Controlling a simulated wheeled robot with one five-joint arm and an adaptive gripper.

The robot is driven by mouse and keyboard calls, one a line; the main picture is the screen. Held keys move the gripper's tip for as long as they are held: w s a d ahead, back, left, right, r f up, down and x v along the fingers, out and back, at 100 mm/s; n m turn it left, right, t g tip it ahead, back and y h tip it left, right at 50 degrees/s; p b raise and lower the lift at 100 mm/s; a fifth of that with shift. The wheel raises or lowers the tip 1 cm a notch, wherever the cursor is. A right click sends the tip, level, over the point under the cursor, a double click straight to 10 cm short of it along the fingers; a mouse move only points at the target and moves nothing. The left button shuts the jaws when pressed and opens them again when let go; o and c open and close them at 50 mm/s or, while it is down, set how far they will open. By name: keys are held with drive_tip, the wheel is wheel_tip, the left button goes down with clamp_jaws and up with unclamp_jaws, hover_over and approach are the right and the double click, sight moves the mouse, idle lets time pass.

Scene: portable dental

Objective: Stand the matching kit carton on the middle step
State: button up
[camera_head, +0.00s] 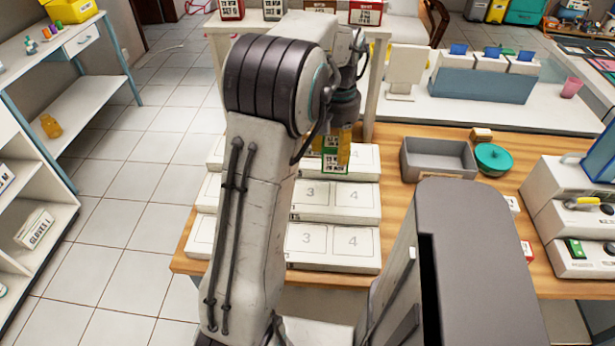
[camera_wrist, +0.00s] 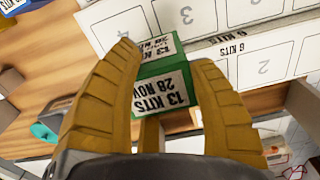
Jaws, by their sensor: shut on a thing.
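My gripper (camera_wrist: 165,58) is shut on a green carton (camera_wrist: 163,88) with white labels; the near one reads "13 KITS 28 NOV". In the head view the carton (camera_head: 330,156) hangs from my gripper (camera_head: 345,147) in front of the rear step. The white stepped stand (camera_head: 333,214) has three levels with numbered spaces; 3 and 4 show on the nearer levels. My arm hides much of its left half. In the wrist view a step front (camera_wrist: 232,37) reads "6 KITS". I cannot tell whether the carton touches a step.
A grey bin (camera_head: 437,160) and a teal bowl (camera_head: 493,158) stand right of the stand on the wooden table (camera_head: 400,134). White devices (camera_head: 565,215) fill the table's right end. Several labelled cartons, including a red one (camera_head: 366,12), stand on a rear shelf.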

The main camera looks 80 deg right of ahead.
drive_tip(key=w+f+p, duration=0.1)
drive_tip(key=w+a+f+p, duration=0.1)
drive_tip(key=w, duration=0.1)
drive_tip(key=w+a+f+p, duration=0.1)
drive_tip(key=w+f, duration=0.1)
drive_tip(key=shift+w+a+f, duration=0.1)
drive_tip(key=shift+w+a, duration=0.05)
drive_tip(key=shift+a, duration=0.05)
drive_tip(key=shift+f, duration=1.55)
drive_tip(key=shift+f, duration=0.2)
drive_tip(key=o, duration=1.2)
drive_tip(key=shift+r, duration=0.1)
drive_tip(key=shift+c, duration=0.2)
drive_tip(key=shift+r, duration=0.1)
